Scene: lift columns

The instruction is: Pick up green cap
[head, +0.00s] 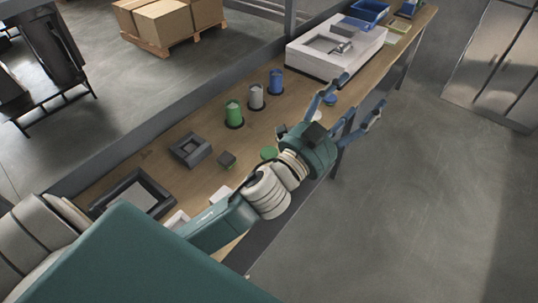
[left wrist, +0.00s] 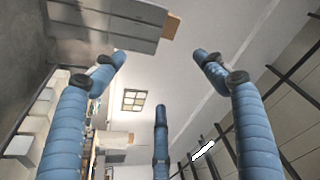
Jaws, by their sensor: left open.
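A small round green cap (head: 268,153) lies on the wooden bench, just left of my left gripper's wrist. My right gripper is not in view.
Green (head: 234,113), grey (head: 256,97) and blue (head: 276,81) canisters stand in a row on the bench (head: 165,138). A dark square fixture (head: 190,150) and small dark block (head: 227,159) lie nearer. A white sink unit (head: 335,47) and blue bin (head: 369,12) are farther back.

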